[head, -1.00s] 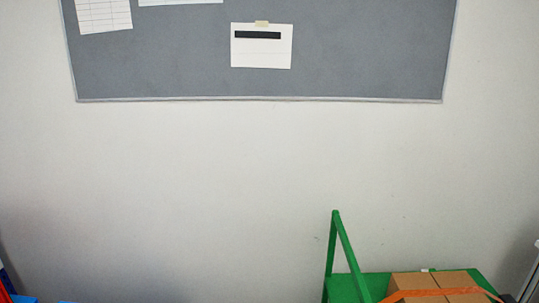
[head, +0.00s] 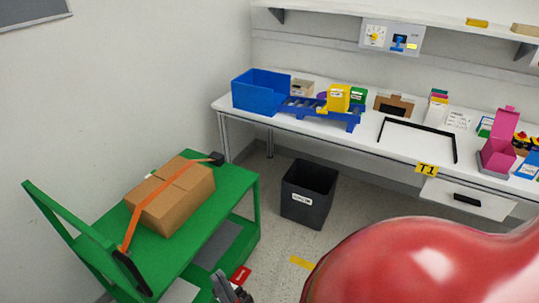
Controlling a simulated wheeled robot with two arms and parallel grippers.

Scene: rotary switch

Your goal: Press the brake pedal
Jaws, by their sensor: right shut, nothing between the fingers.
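A small red piece with a white mark (head: 241,275), which looks like the brake pedal, shows low by the near right corner of the green cart (head: 235,186) in the head view. Its lower part and its mount cannot be made out. My right gripper (head: 221,279) shows at the bottom edge, dark grey, shut and empty. It appears just left of the red piece; whether they touch cannot be told. My left gripper is not in view.
Cardboard boxes (head: 170,195) lie strapped on the cart. A black bin (head: 309,194) stands on the floor right of it. A white workbench (head: 340,125) runs behind, with a blue bin (head: 262,92) on it. My red arm covers the lower right.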

